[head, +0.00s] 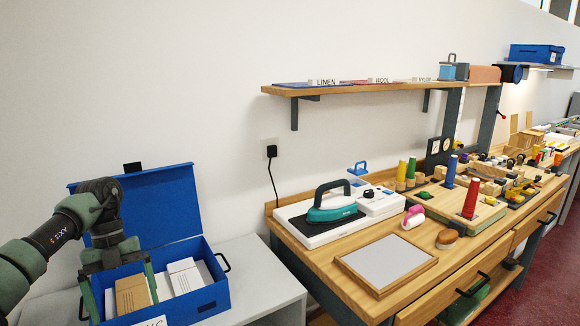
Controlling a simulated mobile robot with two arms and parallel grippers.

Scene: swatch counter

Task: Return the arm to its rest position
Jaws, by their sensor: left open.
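My left arm comes in from the left, and its left gripper (121,293) points down over an open blue box (208,300). The two fingers are spread apart and the jaws are open. A tan packet (134,293) shows between the fingers in the picture; I cannot tell whether either finger touches it. The finger tips are low, near the box's contents. My right gripper is not in view.
The box lid (165,205) stands raised behind my wrist. White packets (183,276) lie to the right in the box. The box stands on a grey cabinet (262,276). A wooden workbench (330,258) with an iron (335,207) is further right, under a shelf (360,88).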

